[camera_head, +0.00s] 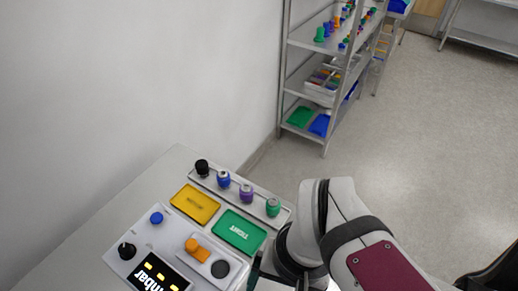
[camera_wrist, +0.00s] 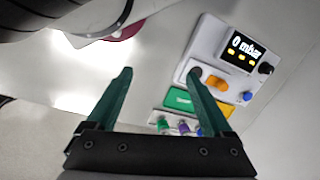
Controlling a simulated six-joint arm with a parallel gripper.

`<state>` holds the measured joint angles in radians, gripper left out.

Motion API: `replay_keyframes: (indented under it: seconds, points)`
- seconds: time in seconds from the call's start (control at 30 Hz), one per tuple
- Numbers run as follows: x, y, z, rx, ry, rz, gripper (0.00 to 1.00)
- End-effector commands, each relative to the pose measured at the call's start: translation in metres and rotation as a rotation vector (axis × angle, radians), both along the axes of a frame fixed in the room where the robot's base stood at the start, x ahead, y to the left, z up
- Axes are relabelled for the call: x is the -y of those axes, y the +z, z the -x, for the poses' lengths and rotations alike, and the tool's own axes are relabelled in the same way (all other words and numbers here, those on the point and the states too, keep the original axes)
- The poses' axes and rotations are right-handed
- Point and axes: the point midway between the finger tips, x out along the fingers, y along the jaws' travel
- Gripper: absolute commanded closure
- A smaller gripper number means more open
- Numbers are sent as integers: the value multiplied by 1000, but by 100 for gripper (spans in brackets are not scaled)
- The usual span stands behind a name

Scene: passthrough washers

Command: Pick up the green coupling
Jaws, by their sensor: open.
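The green coupling (camera_head: 273,207) stands upright at the right end of a grey rail in the head view. The coupling is low in the wrist view, between the finger bases in the picture but farther off. In the head view the gripper is mostly hidden by the arm.
On the rail (camera_head: 236,203) stand a purple coupling (camera_head: 246,192), a blue one (camera_head: 223,179) and a black one (camera_head: 202,168). A yellow tray (camera_head: 195,205) and a green tray (camera_head: 240,232) lie beside it. A device with a display (camera_head: 158,275) and an orange lever (camera_head: 197,250) stands in front.

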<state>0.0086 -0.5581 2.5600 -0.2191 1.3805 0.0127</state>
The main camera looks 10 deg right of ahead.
Motion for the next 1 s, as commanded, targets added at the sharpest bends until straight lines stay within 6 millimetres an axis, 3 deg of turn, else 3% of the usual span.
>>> replay_keyframes:
  seconds: [0.27,0.37,0.47,0.5,0.6,0.7,0.8,0.9,1.0]
  points:
    - [1,1,-4,4,23,2,13]
    - [8,12,-42,38,267,19,13]
    - [23,18,-113,93,730,51,13]
    - [30,16,-142,111,922,64,13]
    - [46,2,-204,139,1341,85,13]
    - [56,-12,-241,150,1616,93,13]
    - [61,-19,-256,154,1738,98,13]
    - [61,-22,-257,154,1754,98,13]
    - [61,-41,-256,152,1753,93,13]
